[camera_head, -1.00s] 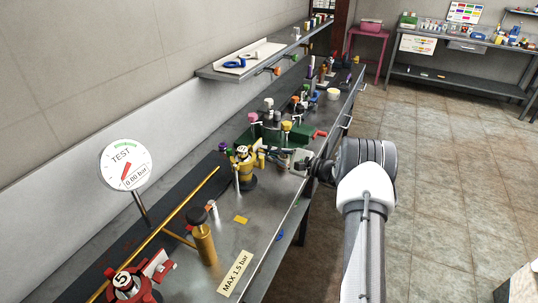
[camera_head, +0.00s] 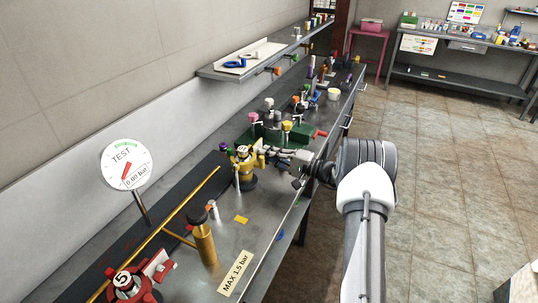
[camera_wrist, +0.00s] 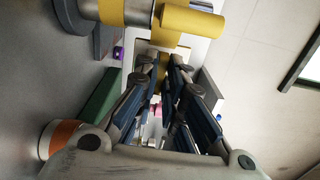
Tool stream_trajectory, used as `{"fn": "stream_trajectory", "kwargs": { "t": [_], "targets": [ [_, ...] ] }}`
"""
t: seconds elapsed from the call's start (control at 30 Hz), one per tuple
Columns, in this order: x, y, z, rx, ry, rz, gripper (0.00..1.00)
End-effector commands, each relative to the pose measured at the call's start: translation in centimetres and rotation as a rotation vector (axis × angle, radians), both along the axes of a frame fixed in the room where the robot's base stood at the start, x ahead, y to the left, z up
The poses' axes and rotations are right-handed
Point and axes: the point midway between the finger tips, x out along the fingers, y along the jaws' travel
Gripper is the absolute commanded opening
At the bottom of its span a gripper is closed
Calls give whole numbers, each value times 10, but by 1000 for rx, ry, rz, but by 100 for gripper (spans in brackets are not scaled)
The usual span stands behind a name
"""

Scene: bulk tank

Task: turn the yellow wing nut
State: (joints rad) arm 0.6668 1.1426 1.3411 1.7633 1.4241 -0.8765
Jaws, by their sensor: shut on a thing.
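The yellow wing nut (camera_head: 261,157) sits on the side of the yellow fitting (camera_head: 244,168) marked 3, which stands on the bench. My gripper (camera_head: 268,152) reaches it from the right, with its fingers at the wing nut. In the wrist view, yellow parts of the wing nut (camera_wrist: 192,21) show at the top, and one yellow piece runs down between my fingertips (camera_wrist: 165,62). My gripper is shut on it. The fingers hide part of the wing nut, so its exact angle is hard to tell.
A gauge reading 0.00 bar (camera_head: 125,165) stands at left. A brass cylinder (camera_head: 204,245) and a red fitting (camera_head: 128,285) marked 5 are at the front. A green box (camera_head: 262,133) and several small fittings stand behind.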

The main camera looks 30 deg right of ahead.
Motion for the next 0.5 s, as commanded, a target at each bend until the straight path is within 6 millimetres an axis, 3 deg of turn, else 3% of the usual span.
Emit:
{"fn": "stream_trajectory", "kwargs": {
  "t": [0.5],
  "targets": [
    [0, 0, 0, -41, -32, 0, 0]
  ]
}}
